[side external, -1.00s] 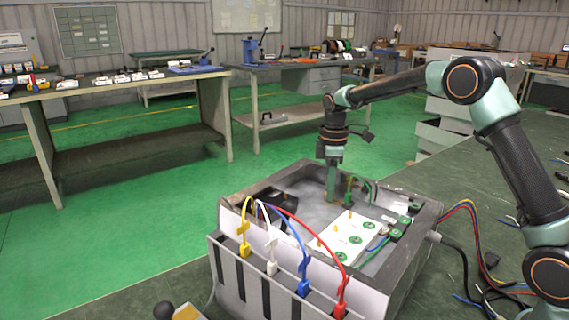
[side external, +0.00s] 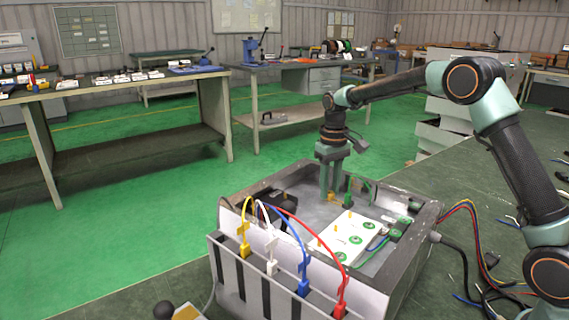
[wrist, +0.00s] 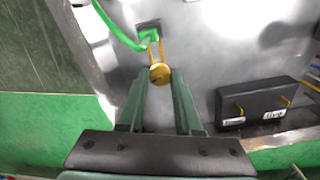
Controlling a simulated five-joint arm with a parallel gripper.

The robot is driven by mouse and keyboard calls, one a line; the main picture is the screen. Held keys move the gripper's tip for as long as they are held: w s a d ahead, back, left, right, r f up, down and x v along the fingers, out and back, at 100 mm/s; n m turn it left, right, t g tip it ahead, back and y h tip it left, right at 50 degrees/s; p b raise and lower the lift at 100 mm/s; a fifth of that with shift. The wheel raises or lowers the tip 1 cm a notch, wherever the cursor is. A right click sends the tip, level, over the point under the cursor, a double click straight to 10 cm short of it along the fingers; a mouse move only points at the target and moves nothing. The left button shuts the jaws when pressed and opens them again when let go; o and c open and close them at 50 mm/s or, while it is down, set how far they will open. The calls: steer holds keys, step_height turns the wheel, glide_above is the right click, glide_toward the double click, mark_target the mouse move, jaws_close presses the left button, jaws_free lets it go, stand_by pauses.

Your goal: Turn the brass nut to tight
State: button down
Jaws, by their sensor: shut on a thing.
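The round brass nut (wrist: 159,73) sits at the end of a pair of thin brass strips near the green plug (wrist: 149,36) in the wrist view. My gripper (wrist: 159,82) points down over it, with one green finger on each side and the tips at the nut. The gripper is shut on the nut.
A black block (wrist: 258,102) with two small labels and brass pins lies right of my fingers in the wrist view. A green cable (wrist: 115,27) curves close by. Yellow, white, blue and red leads (side external: 341,290) hang over the case's front. A white board (side external: 350,238) lies inside.

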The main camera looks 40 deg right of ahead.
mark_target(330, 193)
steer(key=m, duration=0.4)
steer(key=shift+r+m, duration=0.15)
steer(key=shift+m, duration=0.15)
steer(key=m, duration=0.4)
steer(key=shift+m, duration=0.3)
steer(key=c, duration=0.6)
jaws_free()
step_height(330, 193, up, 12)
